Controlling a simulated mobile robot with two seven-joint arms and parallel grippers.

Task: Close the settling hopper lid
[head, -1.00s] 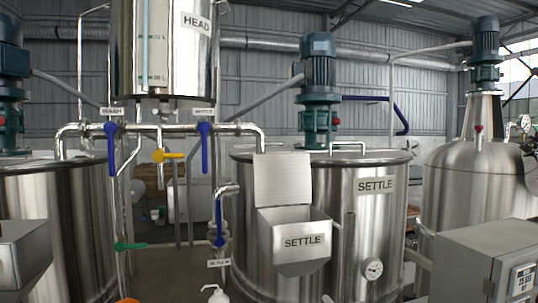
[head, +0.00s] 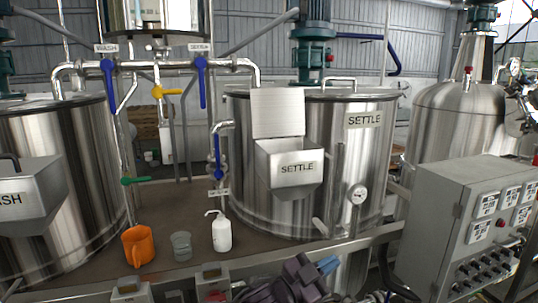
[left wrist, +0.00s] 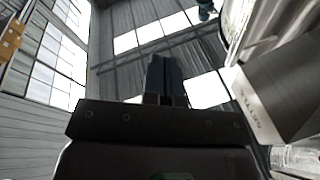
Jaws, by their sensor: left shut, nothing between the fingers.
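The settling hopper (head: 290,178), a steel box labelled SETTLE, sits on the front of the settling tank (head: 372,150). Its lid (head: 278,112) stands upright, hinged at the back, so the hopper is open. In the left wrist view the hopper (left wrist: 235,85) shows tilted at the right, with its label. My left gripper (head: 328,265) is low in the head view, below and in front of the hopper and apart from it. In the left wrist view its fingers (left wrist: 165,75) are together and empty, pointing up toward the windows.
An orange jug (head: 138,246), a glass beaker (head: 181,246) and a white squeeze bottle (head: 221,232) stand on the deck left of my left gripper. A control box (head: 455,215) stands at the right.

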